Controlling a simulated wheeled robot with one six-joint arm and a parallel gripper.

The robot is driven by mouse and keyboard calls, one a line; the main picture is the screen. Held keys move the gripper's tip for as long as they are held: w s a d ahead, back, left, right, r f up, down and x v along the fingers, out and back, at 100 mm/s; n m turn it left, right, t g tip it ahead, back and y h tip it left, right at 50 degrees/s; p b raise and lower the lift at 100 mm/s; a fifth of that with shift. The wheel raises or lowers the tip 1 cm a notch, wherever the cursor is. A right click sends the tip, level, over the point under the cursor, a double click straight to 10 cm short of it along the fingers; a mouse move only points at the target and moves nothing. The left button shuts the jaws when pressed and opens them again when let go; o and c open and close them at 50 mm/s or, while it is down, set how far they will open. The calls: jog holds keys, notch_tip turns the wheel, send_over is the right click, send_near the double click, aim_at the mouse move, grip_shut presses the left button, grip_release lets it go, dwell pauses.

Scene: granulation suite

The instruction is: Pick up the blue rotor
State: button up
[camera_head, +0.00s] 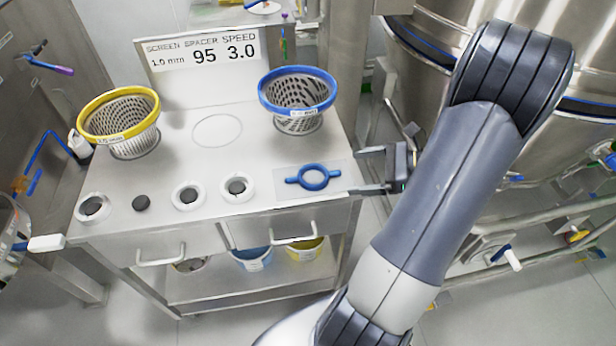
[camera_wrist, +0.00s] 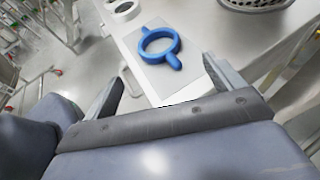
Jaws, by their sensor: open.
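The blue rotor (camera_head: 313,177) is a ring with two opposite arms. It lies flat on a pale square mat (camera_head: 345,168) at the right front of the steel cart top. My gripper (camera_head: 372,171) is open and empty at the cart's right edge, just right of the rotor, with its fingers pointing left toward it. In the wrist view the rotor (camera_wrist: 160,46) lies ahead of the open fingers (camera_wrist: 165,92), apart from them, and is seen whole.
A blue-rimmed screen basket (camera_head: 297,92) and a yellow-rimmed one (camera_head: 119,117) stand at the back of the cart. White rings (camera_head: 188,195) and dark round pieces line the front left of the rotor. Drawer handles (camera_head: 293,233) project below. A large steel vessel (camera_head: 430,60) stands at right.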

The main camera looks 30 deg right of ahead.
aim_at(302, 176)
jog(key=x, duration=0.4)
jog(key=shift+w+a+f, duration=0.1)
jog(key=shift+w+a, duration=0.1)
jog(key=shift+a, duration=0.15)
jog(key=shift+r+x, duration=0.15)
jog(key=shift+x, duration=1.2)
jog(key=shift+r+x, duration=0.15)
jog(key=shift+x, duration=1.2)
jog(key=shift+a, duration=0.15)
jog(key=c, duration=1.3)
jog(key=shift+o, duration=0.2)
